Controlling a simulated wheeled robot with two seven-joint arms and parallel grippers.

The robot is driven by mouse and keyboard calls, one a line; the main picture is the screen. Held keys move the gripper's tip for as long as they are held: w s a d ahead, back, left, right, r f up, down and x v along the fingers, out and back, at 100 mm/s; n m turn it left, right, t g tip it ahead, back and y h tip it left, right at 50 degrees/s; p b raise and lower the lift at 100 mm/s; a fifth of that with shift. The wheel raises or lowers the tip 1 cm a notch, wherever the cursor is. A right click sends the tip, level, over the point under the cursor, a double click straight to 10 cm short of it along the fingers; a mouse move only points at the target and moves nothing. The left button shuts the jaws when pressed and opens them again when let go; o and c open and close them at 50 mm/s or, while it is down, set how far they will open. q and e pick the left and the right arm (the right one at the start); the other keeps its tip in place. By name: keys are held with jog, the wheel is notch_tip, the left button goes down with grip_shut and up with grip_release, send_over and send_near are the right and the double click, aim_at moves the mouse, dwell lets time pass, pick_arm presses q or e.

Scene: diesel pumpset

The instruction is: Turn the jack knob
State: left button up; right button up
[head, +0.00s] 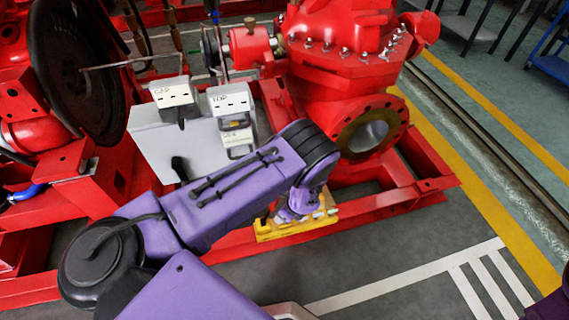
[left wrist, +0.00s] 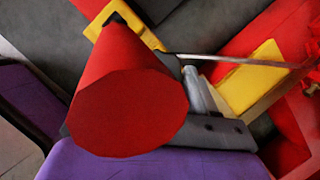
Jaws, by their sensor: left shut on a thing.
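The yellow jack (head: 275,232) sits low at the front edge of the red base frame in the head view. Its yellow parts also show in the left wrist view (left wrist: 254,78). A large red tapered piece (left wrist: 128,105), likely the jack knob, fills the middle of the left wrist view with its flat end toward the camera. My left gripper (head: 290,212) is at the jack, mostly hidden by my purple wrist in the head view. It is shut on what looks like the knob; the contact is not clearly seen. My right gripper is out of view.
The red pump (head: 340,50) with its round flange (head: 372,128) stands just behind my left wrist. A grey control box (head: 165,145) and a large dark wheel (head: 75,70) are to the left. Grey floor (head: 400,290) with white lines is clear at the front right.

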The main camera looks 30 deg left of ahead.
pick_arm(q)
jog(key=o, duration=1)
jog(key=shift+o, duration=0.2)
jog(key=p+v, duration=0.3)
jog(key=v, duration=0.7)
jog(key=shift+r, duration=0.3)
jog(key=shift+d, duration=0.1)
